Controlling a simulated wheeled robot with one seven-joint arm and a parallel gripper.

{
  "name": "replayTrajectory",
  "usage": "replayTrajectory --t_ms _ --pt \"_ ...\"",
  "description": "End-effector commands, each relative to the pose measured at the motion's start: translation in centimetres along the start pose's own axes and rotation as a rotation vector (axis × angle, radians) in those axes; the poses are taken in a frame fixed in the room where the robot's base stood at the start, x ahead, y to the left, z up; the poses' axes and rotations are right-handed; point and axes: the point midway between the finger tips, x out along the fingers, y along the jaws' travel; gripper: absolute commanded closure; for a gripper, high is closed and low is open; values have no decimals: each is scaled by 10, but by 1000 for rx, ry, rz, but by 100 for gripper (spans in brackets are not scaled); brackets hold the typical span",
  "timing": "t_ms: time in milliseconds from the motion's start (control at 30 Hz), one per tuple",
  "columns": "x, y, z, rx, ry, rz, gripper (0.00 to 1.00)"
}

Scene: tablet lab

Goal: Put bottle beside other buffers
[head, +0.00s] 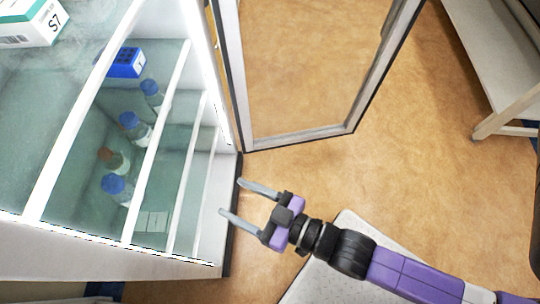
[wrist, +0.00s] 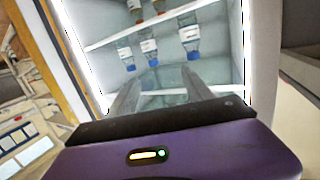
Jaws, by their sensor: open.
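In the head view, several bottles stand inside the open refrigerator. Three have blue caps: a front bottle (head: 116,188), a middle bottle (head: 134,128) and a back bottle (head: 152,95). A bottle with an orange-brown cap (head: 114,160) stands between the front and middle ones. I cannot tell which bottle the task means. My gripper (head: 231,196) is open and empty, just outside the refrigerator's front edge. In the wrist view, my gripper (wrist: 162,80) points at the shelves, and bottles show upside down, including one blue-capped bottle (wrist: 190,36). Labels are unreadable.
The refrigerator's glass door (head: 300,138) stands open at the top. A blue box (head: 125,63) sits behind the bottles, and a white-green box labelled S7 (head: 32,22) is at the upper left. Shelf edges (head: 160,140) cross the opening. A white table (head: 500,70) is at the right.

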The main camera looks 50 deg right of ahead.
Motion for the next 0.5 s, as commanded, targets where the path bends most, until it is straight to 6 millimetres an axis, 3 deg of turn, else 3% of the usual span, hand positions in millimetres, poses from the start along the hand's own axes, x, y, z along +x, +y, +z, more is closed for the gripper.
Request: replayTrajectory --t_ms 33,200,333,500 --pt "-24 9 0 3 -23 25 40" --pt "-88 30 -16 6 -74 98 40" --pt "-125 40 -32 6 -106 141 40" --pt "-150 46 -47 4 -130 173 40"
